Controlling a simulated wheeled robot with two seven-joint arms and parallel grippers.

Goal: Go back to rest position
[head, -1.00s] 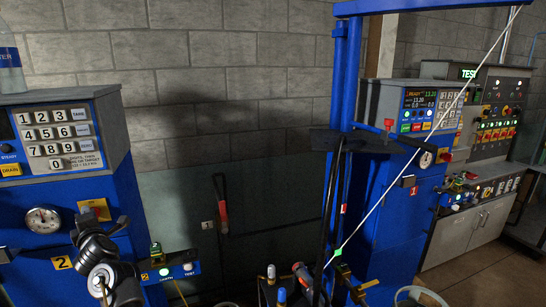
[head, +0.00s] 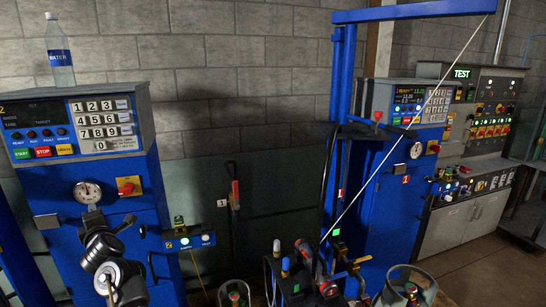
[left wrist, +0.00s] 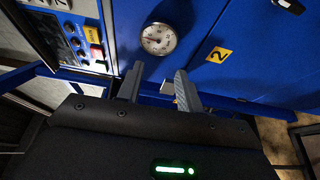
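My left arm (head: 103,255) rises at the lower left of the head view, in front of the blue scale cabinet (head: 140,190). Its gripper is hard to make out there. In the left wrist view my left gripper (left wrist: 158,82) is open, with a gap between its two dark fingers and nothing between them. The fingers point toward the blue cabinet front, near a round gauge (left wrist: 158,38) and a yellow "2" label (left wrist: 219,55). I cannot judge the distance to the cabinet. My right gripper is not in view.
A water bottle (head: 59,55) stands on the left scale. Grey gas cylinders (head: 430,285) and hoses stand low at the centre. A blue post (head: 343,85) with an overhead arm and a second scale (head: 412,110) stand behind. Clear floor shows at the lower right.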

